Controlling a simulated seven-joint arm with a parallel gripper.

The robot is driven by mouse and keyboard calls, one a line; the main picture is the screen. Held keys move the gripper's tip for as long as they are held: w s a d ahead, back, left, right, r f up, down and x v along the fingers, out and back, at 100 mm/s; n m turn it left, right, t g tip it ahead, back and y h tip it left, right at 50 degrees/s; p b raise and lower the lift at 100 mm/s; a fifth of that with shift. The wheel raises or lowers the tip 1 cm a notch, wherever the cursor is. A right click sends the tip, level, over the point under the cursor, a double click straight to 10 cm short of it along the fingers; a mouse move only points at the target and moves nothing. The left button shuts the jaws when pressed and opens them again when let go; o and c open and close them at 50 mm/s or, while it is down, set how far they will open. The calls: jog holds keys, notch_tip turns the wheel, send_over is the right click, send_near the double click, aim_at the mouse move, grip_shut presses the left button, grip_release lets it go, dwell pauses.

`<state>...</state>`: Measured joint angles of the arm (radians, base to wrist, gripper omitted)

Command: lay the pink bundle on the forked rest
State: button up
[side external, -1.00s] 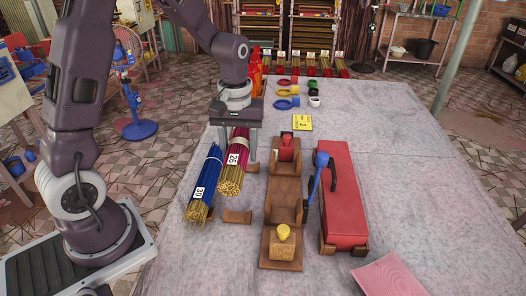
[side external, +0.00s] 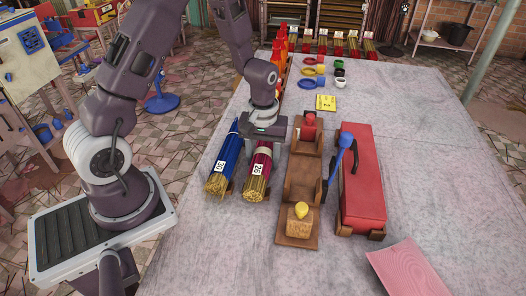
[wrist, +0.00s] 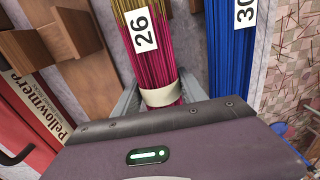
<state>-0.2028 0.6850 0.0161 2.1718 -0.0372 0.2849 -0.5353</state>
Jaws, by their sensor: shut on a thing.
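The pink bundle (side external: 261,175), of magenta sticks with golden ends and a label 26, is held in my gripper (side external: 264,148). In the wrist view the fingers (wrist: 158,97) clasp the pink bundle (wrist: 150,50) at its pale band. In the side view it lies lengthwise, its golden ends toward the camera, beside the blue bundle. The forked rest is mostly hidden beneath the pink bundle; a bit of brown wood (side external: 242,190) shows at its edge. I cannot tell whether the bundle touches the rest.
A blue bundle (side external: 223,160) labelled 30 lies close on the left. A wooden extruder stand (side external: 302,180) is close on the right, with a red box (side external: 361,185) beyond it. A pink board (side external: 410,268) lies at the front right.

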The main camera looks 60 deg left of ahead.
aim_at(263, 150)
jog(key=o, duration=1)
jog(key=shift+c, duration=0.2)
jog(key=shift+r, duration=4)
jog(key=s+d+r+m+t, duration=0.2)
jog(key=s+d+r+m, duration=0.15)
jog(key=r, duration=0.35)
jog(key=s+d+r+m+t, duration=0.1)
jog(key=s+d+r+m, duration=0.1)
jog(key=s+r, duration=0.45)
jog(key=s+d+r+m+t, duration=0.1)
jog(key=s+r+m+t, duration=0.1)
jog(key=s, duration=0.6)
notch_tip(263, 150, up, 2)
jog(key=shift+s+d+r+m+t, duration=0.15)
jog(key=shift+s+d+m+t, duration=0.15)
jog(key=shift+m, duration=0.45)
